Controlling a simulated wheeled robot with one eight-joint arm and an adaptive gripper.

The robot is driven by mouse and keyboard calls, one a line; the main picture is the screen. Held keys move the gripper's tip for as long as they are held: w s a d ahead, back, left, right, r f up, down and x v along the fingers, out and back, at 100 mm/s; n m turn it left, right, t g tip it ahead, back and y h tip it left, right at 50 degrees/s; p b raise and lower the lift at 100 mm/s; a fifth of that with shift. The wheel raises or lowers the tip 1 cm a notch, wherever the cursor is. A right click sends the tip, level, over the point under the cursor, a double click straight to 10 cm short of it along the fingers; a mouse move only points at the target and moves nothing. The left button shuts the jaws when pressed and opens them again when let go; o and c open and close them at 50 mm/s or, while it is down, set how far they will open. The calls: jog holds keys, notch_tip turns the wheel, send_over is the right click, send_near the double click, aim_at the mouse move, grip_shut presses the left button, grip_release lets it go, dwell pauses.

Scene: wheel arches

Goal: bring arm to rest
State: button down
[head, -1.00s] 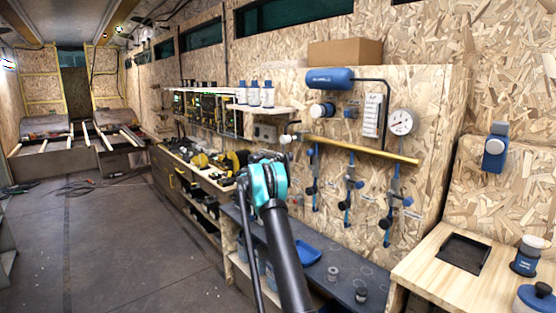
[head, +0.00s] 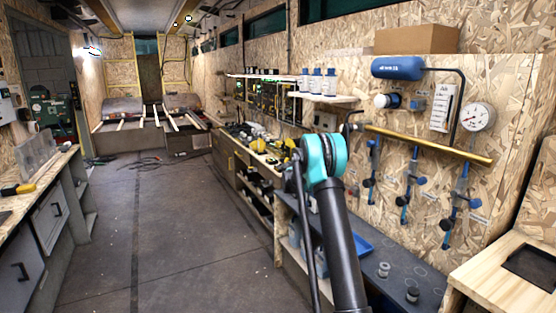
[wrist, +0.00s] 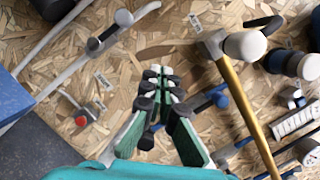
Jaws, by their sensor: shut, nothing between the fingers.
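My arm, dark with a teal joint, rises at the lower middle of the head view. My gripper (wrist: 160,72) shows in the wrist view with its fingertips together and nothing between them. It points at the chipboard wall (wrist: 185,60), apart from it as far as I can tell. In the head view the gripper is hidden or too small to make out behind the teal joint. A brass pipe (wrist: 245,110) with a white-ended fitting (wrist: 245,46) runs to the right of the fingers in the wrist view; the same brass pipe (head: 430,145) shows in the head view.
A dark bench (head: 395,285) with a blue tray (head: 362,246) and small metal parts lies beside my arm. A gauge (head: 477,117), a blue cylinder (head: 397,68) and hanging blue valves line the wall. A workbench (head: 35,180) stands at left. Floor (head: 160,230) between is clear.

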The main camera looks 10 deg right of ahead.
jog(key=s+a+f+m+g+y, duration=0.1)
jog(key=s+f+m+y, duration=0.15)
jog(key=s+m, duration=0.55)
jog(key=s+a+f+m+g+y, duration=0.1)
jog(key=s+f+m+g+y, duration=0.2)
jog(key=s, duration=0.8)
jog(key=s+a+f+m+y, duration=0.2)
jog(key=s+m, duration=0.4)
jog(key=s, duration=0.4)
jog(key=s+a+f+m+y, duration=0.3)
jog(key=s+a+f+m, duration=0.1)
jog(key=s, duration=0.6)
jog(key=s+a+f+m+g+y, duration=0.1)
jog(key=s+a+f+m+y, duration=0.2)
jog(key=s, duration=0.8)
jog(key=s+a+f+m+y, duration=0.3)
jog(key=s+a+f+m, duration=0.4)
jog(key=s+a+m, duration=0.1)
jog(key=s+a, duration=0.1)
jog(key=s, duration=0.1)
jog(key=shift+s+a+f+m+g, duration=0.15)
jog(key=shift+s+a+m+g, duration=0.15)
jog(key=shift+s+m, duration=0.1)
jog(key=shift+y, duration=0.25)
